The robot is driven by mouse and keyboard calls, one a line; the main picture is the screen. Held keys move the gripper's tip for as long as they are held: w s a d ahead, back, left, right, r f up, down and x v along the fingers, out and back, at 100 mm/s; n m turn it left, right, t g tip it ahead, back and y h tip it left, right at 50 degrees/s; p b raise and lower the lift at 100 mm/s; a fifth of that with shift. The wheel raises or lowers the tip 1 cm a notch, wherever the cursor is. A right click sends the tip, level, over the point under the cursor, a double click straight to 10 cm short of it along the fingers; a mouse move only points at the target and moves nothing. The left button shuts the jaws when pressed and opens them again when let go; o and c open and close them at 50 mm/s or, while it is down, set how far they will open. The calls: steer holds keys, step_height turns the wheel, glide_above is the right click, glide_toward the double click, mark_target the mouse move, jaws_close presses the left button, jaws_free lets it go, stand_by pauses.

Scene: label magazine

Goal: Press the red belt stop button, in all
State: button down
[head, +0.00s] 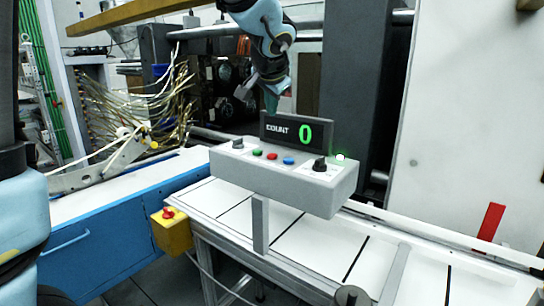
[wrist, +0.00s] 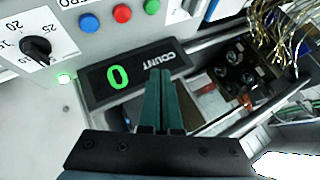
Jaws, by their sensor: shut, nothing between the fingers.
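A grey control box (head: 330,195) stands on a post over the belt. A red button (head: 272,156) sits on its top between a green and a blue button; it also shows in the wrist view (wrist: 122,13). Another red button (head: 168,212) sits on a yellow box (head: 172,235) at the belt's near left side. I cannot read a label on either red button. My gripper (head: 271,100) is shut and empty, above and behind the count display, apart from both buttons. Its closed teal fingers (wrist: 161,75) overlap the display's edge in the wrist view.
The count display (head: 296,132) stands up at the back of the control box and reads 0. The white belt (head: 310,240) runs below. Cables (head: 140,105) hang at the back left. Space above the yellow box looks clear.

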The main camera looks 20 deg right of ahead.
steer(key=shift+f, duration=0.1)
steer(key=b, duration=0.6)
glide_above(271, 156)
step_height(271, 156, down, 7)
steer(key=shift+s+f, duration=0.1)
steer(key=shift+f, duration=0.1)
steer(key=shift+f+b, duration=0.65)
steer(key=shift+f, duration=0.15)
stand_by(1.2)
steer(key=shift+f+b, duration=0.25)
steer(key=shift+b, duration=0.35)
steer(key=shift+f+b, duration=0.55)
steer(key=shift+b, duration=0.05)
stand_by(0.5)
stand_by(0.3)
steer(key=shift+r+p, duration=0.65)
steer(key=shift+r, duration=0.3)
